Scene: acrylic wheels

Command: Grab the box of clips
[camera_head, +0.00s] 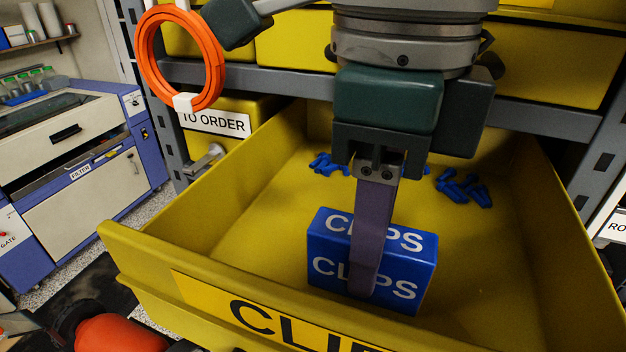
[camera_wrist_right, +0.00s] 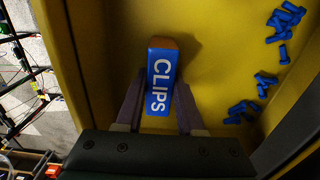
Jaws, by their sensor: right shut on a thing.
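The box of clips (camera_head: 402,265) is blue with white CLIPS lettering. It sits upright near the front of an open yellow bin (camera_head: 200,215). My right gripper (camera_head: 365,272) reaches down from above and is shut on the box, with one finger across its front face. The far finger is hidden behind the box in the head view. In the right wrist view the box (camera_wrist_right: 160,78) lies between the two fingers. I cannot tell whether its base is clear of the bin floor.
Loose blue clips (camera_head: 460,188) lie at the back of the bin. The bin's walls rise around the box. A shelf beam (camera_head: 270,78) and more yellow bins stand behind. An orange ring (camera_head: 148,55) hangs at the upper left. A blue and white machine (camera_head: 80,170) is farther left.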

